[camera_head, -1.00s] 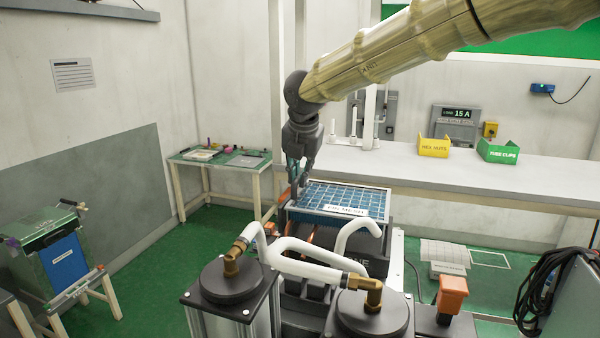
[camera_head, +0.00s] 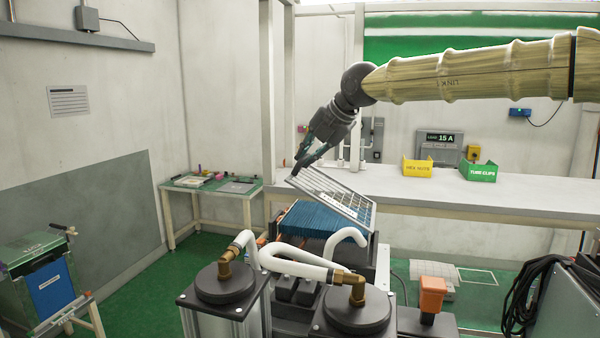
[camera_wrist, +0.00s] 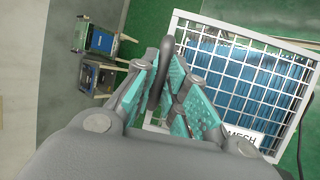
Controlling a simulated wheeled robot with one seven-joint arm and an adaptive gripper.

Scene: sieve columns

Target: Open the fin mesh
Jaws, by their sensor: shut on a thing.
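The fin mesh (camera_head: 333,203) is a pale framed grid panel, tilted up at its left side above a block of blue fins (camera_head: 308,219). Its right edge is low, by the right side of the fin block. My gripper (camera_head: 299,167) is at the raised left edge of the mesh. In the wrist view the mesh (camera_wrist: 240,79) fills the right half, with the blue fins behind it and a label partly reading MESH. There my gripper (camera_wrist: 163,84) is shut on a dark rounded handle (camera_wrist: 158,75) at the mesh's edge.
Two black-topped cylinders (camera_head: 224,283) with brass elbows and white hoses (camera_head: 297,264) stand in front of the fin block. An orange-capped part (camera_head: 432,296) is at their right. A long bench (camera_head: 470,193) with yellow and green bins runs behind.

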